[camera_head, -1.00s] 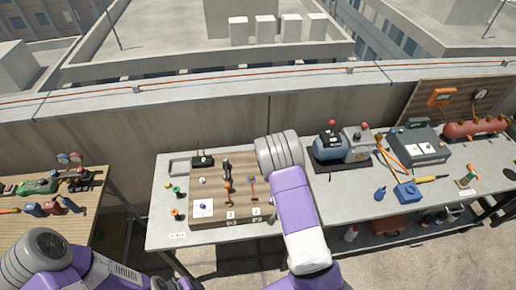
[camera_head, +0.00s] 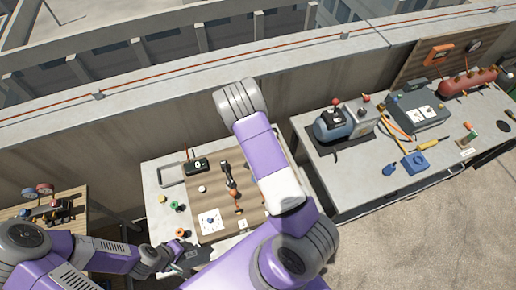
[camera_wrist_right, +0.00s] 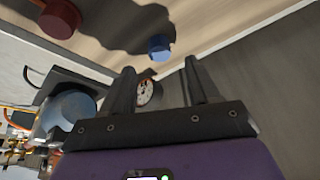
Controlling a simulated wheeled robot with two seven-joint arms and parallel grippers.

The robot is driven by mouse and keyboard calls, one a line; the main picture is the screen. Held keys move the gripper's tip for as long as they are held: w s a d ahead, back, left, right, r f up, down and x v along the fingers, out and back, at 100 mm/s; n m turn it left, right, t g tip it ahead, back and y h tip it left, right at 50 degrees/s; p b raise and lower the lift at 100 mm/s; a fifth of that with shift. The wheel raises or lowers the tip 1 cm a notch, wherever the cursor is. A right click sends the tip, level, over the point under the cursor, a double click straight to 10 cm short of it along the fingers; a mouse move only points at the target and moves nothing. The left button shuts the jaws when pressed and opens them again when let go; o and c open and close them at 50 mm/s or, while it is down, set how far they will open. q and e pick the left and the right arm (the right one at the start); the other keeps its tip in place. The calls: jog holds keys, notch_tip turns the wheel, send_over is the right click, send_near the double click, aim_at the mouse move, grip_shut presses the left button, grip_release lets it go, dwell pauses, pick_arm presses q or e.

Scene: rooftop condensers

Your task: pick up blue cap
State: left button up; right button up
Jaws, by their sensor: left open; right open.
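The blue cap (camera_wrist_right: 159,47) shows in the right wrist view, a small round blue piece against a pale beige surface. My right gripper (camera_wrist_right: 159,65) is open there, its two dark fingers pointing toward the cap, which appears between and beyond the tips. No contact shows. In the head view the right gripper is hidden; only my arm shows, and I cannot make out this cap there for certain. My left gripper (camera_head: 172,259) is low at the left, near the front edge of the middle table, small and partly unclear.
A red cap (camera_wrist_right: 60,17) is left of the blue one in the wrist view. In the head view, a wooden board (camera_head: 247,227) with small parts lies on the middle table. A blue-grey pump (camera_head: 333,124) stands on the right table. A wall runs behind.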

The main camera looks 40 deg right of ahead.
jog(key=b+x, duration=0.3)
jog(key=x, duration=0.2)
jog(key=shift+s+f, duration=0.1)
jog(key=shift+f, duration=0.1)
pick_arm(q)
jog(key=f, duration=0.3)
jog(key=shift+w+f, duration=0.2)
jog(key=shift+f, duration=0.2)
pick_arm(e)
jog(key=shift+d+f, duration=0.2)
jog(key=shift+f, duration=0.1)
jog(key=shift+w, duration=0.2)
pick_arm(q)
jog(key=shift+r, duration=0.1)
pick_arm(e)
jog(key=shift+c, duration=0.2)
jog(key=c, duration=1)
